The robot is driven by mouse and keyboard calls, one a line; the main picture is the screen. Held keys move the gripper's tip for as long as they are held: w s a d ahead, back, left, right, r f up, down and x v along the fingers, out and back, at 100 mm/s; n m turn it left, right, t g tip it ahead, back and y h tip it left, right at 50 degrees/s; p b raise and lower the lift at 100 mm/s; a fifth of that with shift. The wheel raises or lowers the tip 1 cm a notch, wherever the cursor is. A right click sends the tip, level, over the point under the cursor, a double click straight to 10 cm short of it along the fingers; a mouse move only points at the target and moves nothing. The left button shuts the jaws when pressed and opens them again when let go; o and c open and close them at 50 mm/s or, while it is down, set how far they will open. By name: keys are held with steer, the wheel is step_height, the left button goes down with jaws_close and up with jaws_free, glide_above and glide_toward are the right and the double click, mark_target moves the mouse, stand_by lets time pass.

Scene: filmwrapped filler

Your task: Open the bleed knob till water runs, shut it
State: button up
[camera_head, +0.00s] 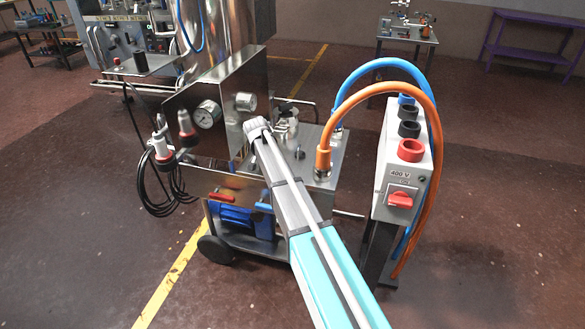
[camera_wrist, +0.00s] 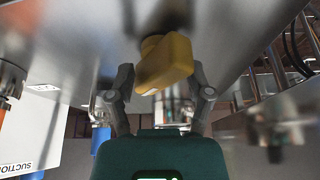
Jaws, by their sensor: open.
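In the wrist view a yellow knob (camera_wrist: 166,66) hangs under a grey metal surface, on a short dark stem. I take it for the bleed knob. My gripper (camera_wrist: 162,88) is open, with one finger to the left of the knob and one to the right. Gaps seem to show on both sides, but contact cannot be told for certain. No running water can be made out. In the head view my arm reaches to the steel machine (camera_head: 218,95). The knob and my fingers cannot be made out there.
A pressure gauge (camera_head: 207,114) sits on the machine's panel. A grey box with a red switch (camera_head: 399,200) stands to the right of my arm. An orange hose (camera_head: 432,130) and a blue hose (camera_head: 372,65) arch between it and the machine. Black cable loops hang at left.

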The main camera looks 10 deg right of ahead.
steer(key=n, duration=0.2)
steer(key=n+t+y, duration=0.1)
steer(key=n, duration=0.1)
steer(key=shift+n+y, duration=1.3)
steer(key=shift+n, duration=1.5)
steer(key=shift+p+v, duration=1.15)
steer(key=shift+v, duration=0.1)
steer(key=p+v, duration=1.1)
steer(key=s+d+r+m+g+p, duration=0.1)
steer(key=s+p, duration=0.1)
steer(key=s, duration=0.8)
steer(key=s+d+r+g+p, duration=0.1)
steer(key=s+r+g+p, duration=0.1)
steer(key=s, duration=0.9)
steer(key=shift+s+r+m+h, duration=0.15)
steer(key=shift+r+m+h, duration=0.1)
steer(key=shift+m+h, duration=0.15)
steer(key=s+m+g, duration=0.1)
steer(key=s, duration=0.9)
steer(key=shift+d+g, duration=0.3)
steer(key=shift+d, duration=0.05)
